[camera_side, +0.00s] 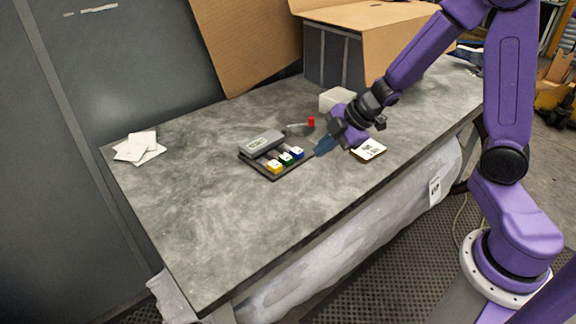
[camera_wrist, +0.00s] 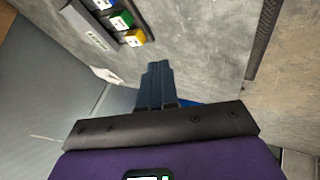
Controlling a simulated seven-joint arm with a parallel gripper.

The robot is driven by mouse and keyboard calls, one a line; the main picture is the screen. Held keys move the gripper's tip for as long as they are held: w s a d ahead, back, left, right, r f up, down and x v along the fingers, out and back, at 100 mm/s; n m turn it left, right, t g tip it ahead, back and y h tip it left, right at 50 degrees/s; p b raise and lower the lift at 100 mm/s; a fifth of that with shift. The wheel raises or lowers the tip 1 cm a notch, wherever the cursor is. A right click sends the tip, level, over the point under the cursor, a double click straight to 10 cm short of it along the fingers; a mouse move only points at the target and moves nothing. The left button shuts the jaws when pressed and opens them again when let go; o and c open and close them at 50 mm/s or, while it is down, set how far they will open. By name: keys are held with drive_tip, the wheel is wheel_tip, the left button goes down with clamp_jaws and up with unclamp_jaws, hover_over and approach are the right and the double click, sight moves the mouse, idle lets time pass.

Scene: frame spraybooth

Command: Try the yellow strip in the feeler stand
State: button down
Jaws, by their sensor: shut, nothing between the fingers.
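The yellow strip (camera_side: 274,167) shows as a yellow-ended piece with a pale label at the near edge of a dark tray (camera_side: 247,162). It sits beside a green-ended strip (camera_side: 286,159) and a blue-ended strip (camera_side: 297,153). A grey block with a pale label (camera_side: 261,143) lies behind them; it appears to be the feeler stand. In the wrist view the yellow end (camera_wrist: 134,37) is at the top, apart from my fingers. My gripper (camera_side: 322,147) is shut and empty, right of the tray. Its blue fingertips (camera_wrist: 157,67) are together.
A red-ended piece with a thin grey part (camera_side: 311,122) lies behind the tray. A labelled card (camera_side: 369,149) lies right of my gripper and a white block (camera_side: 338,100) behind it. White papers (camera_side: 139,148) lie at left, a cardboard box (camera_side: 372,30) stands behind. The table front is clear.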

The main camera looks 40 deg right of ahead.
sight(279, 168)
drive_tip(key=shift+n+g+y, duration=0.3)
drive_tip(key=shift+n+y, duration=0.1)
drive_tip(key=shift+y, duration=0.1)
drive_tip(key=x, duration=0.7)
drive_tip(key=d+x, duration=0.1)
drive_tip(key=x, duration=0.3)
drive_tip(key=shift+w+f, duration=0.1)
drive_tip(key=shift+f, duration=0.35)
drive_tip(key=shift+w+r, duration=0.15)
drive_tip(key=shift+w, duration=1.85)
drive_tip(key=shift+w+a, duration=0.1)
drive_tip(key=shift+w, duration=0.75)
drive_tip(key=shift+s, duration=0.1)
